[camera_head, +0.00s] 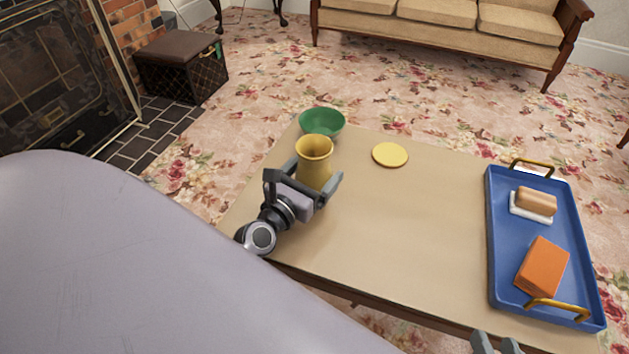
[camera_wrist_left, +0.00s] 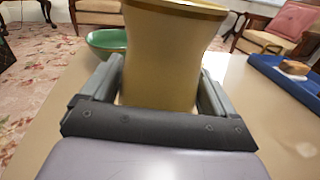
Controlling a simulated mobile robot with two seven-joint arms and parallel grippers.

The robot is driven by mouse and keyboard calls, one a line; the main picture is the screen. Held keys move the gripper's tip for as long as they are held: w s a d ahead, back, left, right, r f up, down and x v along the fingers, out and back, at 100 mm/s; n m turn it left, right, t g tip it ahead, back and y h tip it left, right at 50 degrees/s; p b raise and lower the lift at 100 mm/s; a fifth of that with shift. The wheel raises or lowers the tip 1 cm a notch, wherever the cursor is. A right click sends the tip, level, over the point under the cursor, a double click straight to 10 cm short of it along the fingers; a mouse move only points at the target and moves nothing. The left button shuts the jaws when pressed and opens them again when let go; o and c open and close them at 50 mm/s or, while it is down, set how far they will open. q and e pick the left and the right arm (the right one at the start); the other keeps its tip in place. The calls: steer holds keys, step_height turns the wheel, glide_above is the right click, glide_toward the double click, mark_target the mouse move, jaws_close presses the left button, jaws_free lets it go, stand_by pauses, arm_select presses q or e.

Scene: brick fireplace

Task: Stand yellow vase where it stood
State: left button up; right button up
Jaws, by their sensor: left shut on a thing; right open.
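The yellow vase (camera_head: 315,160) is upright at the left part of the table, with its open mouth up. It also fills the middle of the left wrist view (camera_wrist_left: 165,60). My left gripper (camera_head: 314,176) is shut on the vase's body, one finger on each side. I cannot tell whether the vase's base touches the table. A flat round yellow disc (camera_head: 390,154) lies on the table to the right of the vase, with nothing on it. My right gripper (camera_head: 497,345) shows only at the bottom edge, open and away from the vase.
A green bowl (camera_head: 322,123) stands just behind the vase. A blue tray (camera_head: 503,240) at the table's right holds an orange block (camera_head: 542,267) and a tan-topped item on a white dish (camera_head: 535,203). The middle of the table (camera_head: 410,235) is clear.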

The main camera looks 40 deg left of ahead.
arm_select(q)
steer(key=shift+f, duration=0.1)
steer(key=shift+f, duration=0.1)
steer(key=shift+f, duration=0.15)
steer(key=o, duration=1)
steer(key=shift+o, duration=0.2)
